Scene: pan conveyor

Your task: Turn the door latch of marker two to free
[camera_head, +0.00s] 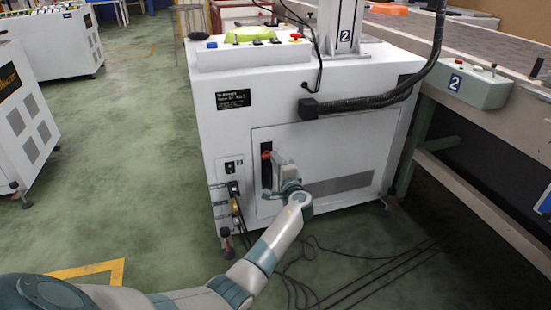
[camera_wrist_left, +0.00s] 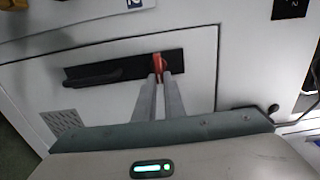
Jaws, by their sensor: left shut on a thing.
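Marker two is the white cabinet (camera_head: 225,130) with a "2" plate on its post. Its front door (camera_head: 335,142) is closed flush. The door carries a black latch plate (camera_head: 266,174) with a small red latch (camera_head: 266,155) near one end. In the left wrist view the red latch (camera_wrist_left: 158,63) appears to lie across the long black plate (camera_wrist_left: 115,70). My left gripper (camera_wrist_left: 159,77) is shut on the red latch, with its two fingers on either side of it. In the head view this gripper (camera_head: 272,159) partly hides the plate. My right gripper is not in view.
A thick black hose (camera_head: 360,103) runs across the cabinet front above the door. Cables and connectors (camera_head: 235,200) hang at the cabinet's left edge, and loose cables (camera_head: 340,275) lie on the floor. A conveyor (camera_head: 470,50) stands at the right. The green floor (camera_head: 130,170) at left is clear.

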